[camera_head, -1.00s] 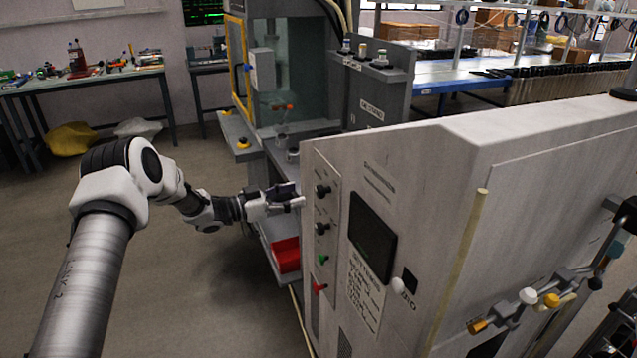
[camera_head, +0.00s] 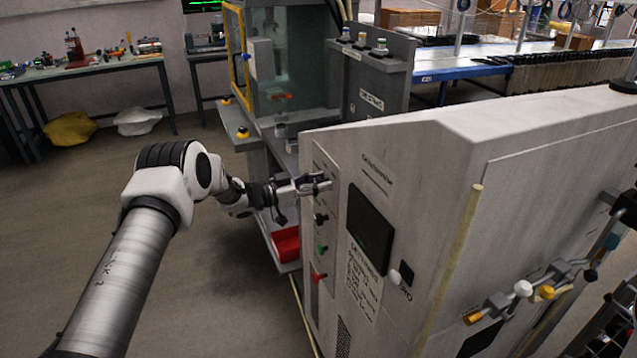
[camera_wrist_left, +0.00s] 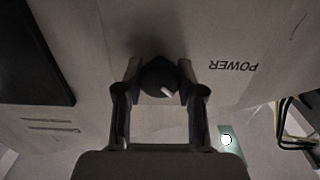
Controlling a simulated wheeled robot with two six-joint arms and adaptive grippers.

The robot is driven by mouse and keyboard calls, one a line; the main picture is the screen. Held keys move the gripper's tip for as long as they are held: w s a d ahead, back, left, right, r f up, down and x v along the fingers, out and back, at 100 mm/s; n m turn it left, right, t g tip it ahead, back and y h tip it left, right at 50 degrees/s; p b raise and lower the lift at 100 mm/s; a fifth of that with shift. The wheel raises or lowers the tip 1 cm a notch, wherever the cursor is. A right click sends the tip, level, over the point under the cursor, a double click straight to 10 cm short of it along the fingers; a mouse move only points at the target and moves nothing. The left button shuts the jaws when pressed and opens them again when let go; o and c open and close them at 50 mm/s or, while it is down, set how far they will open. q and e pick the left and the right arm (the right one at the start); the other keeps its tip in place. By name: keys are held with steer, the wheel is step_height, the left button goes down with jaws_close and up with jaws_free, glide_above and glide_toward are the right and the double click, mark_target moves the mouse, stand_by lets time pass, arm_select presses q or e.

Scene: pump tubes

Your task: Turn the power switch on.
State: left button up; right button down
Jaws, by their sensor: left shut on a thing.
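The power switch is a round black knob (camera_wrist_left: 157,75) with a light pointer mark, on the grey cabinet's front panel. The upside-down word POWER (camera_wrist_left: 233,66) is printed beside it in the left wrist view. My left gripper (camera_head: 320,185) is at the top of the cabinet's control column and hides the knob in the head view. In the left wrist view its two fingers (camera_wrist_left: 158,95) stand on either side of the knob, shut on it. My right gripper is not in view.
Below the gripper are another black knob (camera_head: 321,219), a green knob (camera_head: 322,249) and a red knob (camera_head: 319,277). A dark screen (camera_head: 370,228) is to the right. A red bin (camera_head: 286,244) stands low to the left. Open floor lies left of the cabinet.

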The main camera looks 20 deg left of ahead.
arm_select(q)
steer(key=m+b, duration=0.3)
steer(key=m, duration=0.1)
steer(key=shift+f+b, duration=0.15)
steer(key=shift+b, duration=0.15)
steer(key=m+b, duration=0.3)
steer(key=m, duration=0.1)
steer(key=shift+m+b, duration=0.3)
steer(key=shift+b, duration=0.05)
steer(key=m+b, duration=0.6)
steer(key=shift+s+d+f, duration=0.1)
steer(key=shift+f, duration=0.15)
steer(key=shift+r+m+b, duration=0.15)
steer(key=shift+m+b, duration=1.4)
steer(key=shift+m, duration=0.15)
steer(key=o, duration=1.1)
steer(key=shift+d, duration=0.1)
steer(key=shift+o, duration=0.2)
steer(key=shift+r, duration=0.1)
